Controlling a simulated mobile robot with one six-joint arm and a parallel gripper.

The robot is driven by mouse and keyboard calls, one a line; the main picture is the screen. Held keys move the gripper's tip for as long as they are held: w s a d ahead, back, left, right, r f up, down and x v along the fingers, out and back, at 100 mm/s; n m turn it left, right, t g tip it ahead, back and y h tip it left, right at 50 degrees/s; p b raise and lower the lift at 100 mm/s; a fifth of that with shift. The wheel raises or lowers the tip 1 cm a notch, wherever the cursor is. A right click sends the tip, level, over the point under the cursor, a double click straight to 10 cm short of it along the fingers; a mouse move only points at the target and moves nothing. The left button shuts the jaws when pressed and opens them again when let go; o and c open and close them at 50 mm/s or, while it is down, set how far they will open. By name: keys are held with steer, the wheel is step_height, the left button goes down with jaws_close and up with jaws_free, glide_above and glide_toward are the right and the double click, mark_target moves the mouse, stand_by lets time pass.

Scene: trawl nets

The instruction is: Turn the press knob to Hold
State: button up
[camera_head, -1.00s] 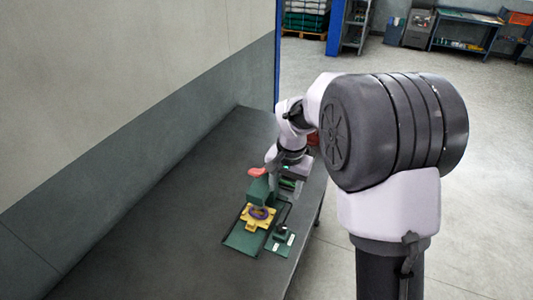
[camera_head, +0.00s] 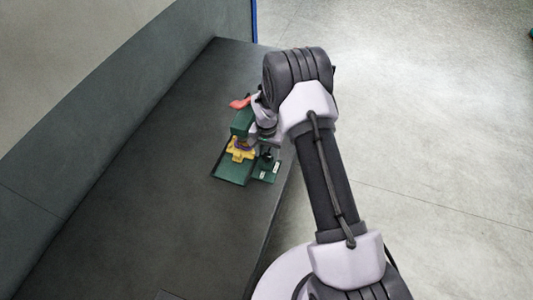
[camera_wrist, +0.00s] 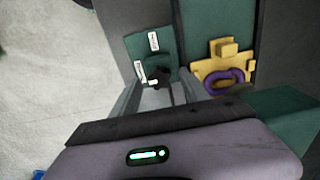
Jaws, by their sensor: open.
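The knob also shows in the head view (camera_head: 267,156). My gripper (camera_wrist: 158,84) is open, with one finger on each side of the knob in the wrist view. I cannot tell whether the fingers touch it. The green press (camera_head: 242,122) with a red handle (camera_head: 240,103) stands behind the knob plate, partly hidden by my arm.
A yellow fixture (camera_wrist: 227,50) with a purple ring (camera_wrist: 210,78) sits beside the knob plate, close to my gripper. The dark bench (camera_head: 150,190) is clear to the left and front. A wall (camera_head: 60,120) runs along its left side.

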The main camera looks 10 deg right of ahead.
steer(key=shift+f, duration=0.25)
steer(key=shift+c, duration=0.3)
jaws_close()
